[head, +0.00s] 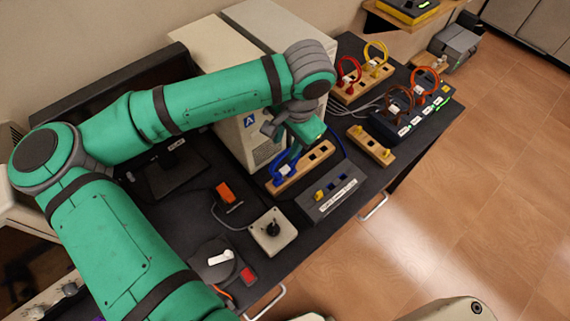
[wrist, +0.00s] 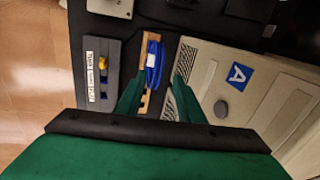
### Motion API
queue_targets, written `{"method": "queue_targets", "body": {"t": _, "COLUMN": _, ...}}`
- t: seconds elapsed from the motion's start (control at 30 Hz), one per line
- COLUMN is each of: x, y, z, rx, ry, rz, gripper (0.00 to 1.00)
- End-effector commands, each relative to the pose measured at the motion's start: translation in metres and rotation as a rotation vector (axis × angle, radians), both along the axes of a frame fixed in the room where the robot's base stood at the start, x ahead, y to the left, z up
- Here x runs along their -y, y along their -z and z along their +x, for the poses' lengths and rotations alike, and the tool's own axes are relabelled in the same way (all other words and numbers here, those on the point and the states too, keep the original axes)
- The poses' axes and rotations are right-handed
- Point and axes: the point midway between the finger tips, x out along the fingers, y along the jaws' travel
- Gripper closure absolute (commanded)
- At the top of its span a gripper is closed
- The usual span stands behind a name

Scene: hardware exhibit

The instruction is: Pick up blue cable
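The blue cable (head: 285,170) is plugged into a wooden socket block (head: 308,166) on the dark bench, and its loop partly shows behind my gripper (head: 292,152). In the wrist view the blue cable (wrist: 153,62) lies along the wooden block (wrist: 141,52), with a white tag on it. My gripper (wrist: 159,82) is open there, one green finger on each side of the cable's line. The fingers point at the cable; I cannot tell whether they touch it. Part of the cable is hidden by my gripper in the head view.
A grey box with a yellow plug (head: 330,195) sits in front of the block. A beige computer tower (head: 236,100) stands close behind. Red (head: 348,76), yellow (head: 375,54) and orange (head: 424,82) cables are farther right. A joystick box (head: 272,233) is at the front left.

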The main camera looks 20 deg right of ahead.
Motion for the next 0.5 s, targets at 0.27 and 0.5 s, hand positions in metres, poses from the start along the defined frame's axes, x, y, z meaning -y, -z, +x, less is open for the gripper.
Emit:
{"method": "queue_targets", "body": {"t": 0.27, "x": -0.001, "y": 0.025, "z": 0.001, "rx": 0.000, "ry": 0.001, "rz": 0.001, "gripper": 0.65}}
{"method": "queue_targets", "body": {"t": 0.5, "x": -0.002, "y": 0.052, "z": 0.004, "rx": 0.000, "ry": 0.002, "rz": -0.001, "gripper": 0.65}}
